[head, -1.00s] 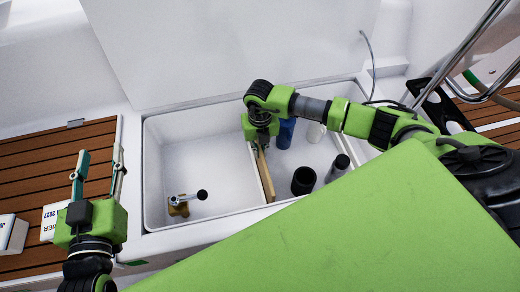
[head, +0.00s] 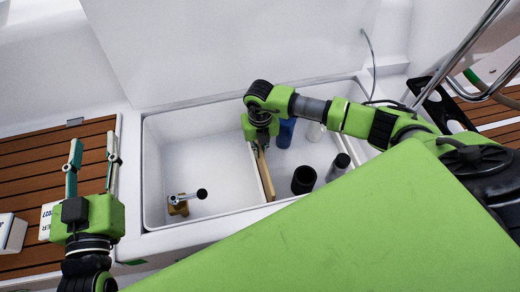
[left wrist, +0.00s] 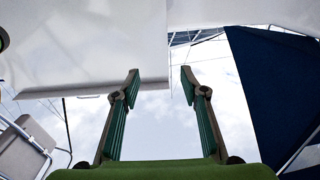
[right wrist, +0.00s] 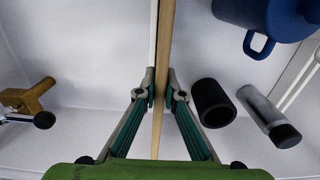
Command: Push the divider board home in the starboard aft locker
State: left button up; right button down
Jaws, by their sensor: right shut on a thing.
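The divider board (head: 264,172) stands on edge across the white locker (head: 160,226), splitting it into a left and a right part. My right gripper (head: 262,142) points down over the board. In the right wrist view the board (right wrist: 163,50) runs between the fingers of my right gripper (right wrist: 160,88), which is shut on it. The board's lower edge and its seat are not clear to see. My left gripper (head: 94,152) is open and empty over the teak deck at the left.
Left of the board is a brass fitting with a black-knobbed lever (head: 180,203). White boxes (head: 12,233) lie on the teak.

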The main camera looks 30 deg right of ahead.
pick_arm(q)
jog(key=shift+r, duration=0.25)
pick_arm(e)
jog(key=shift+f, duration=0.3)
jog(key=c, duration=2.1)
grip_release()
pick_arm(q)
notch_tip(320, 180, up, 2)
jog(key=shift+d+r+t+h, duration=0.15)
jog(key=shift+t+h, duration=0.15)
jog(key=shift+t, duration=0.2)
pick_arm(e)
notch_tip(320, 180, up, 12)
pick_arm(q)
jog(key=shift+s, duration=0.1)
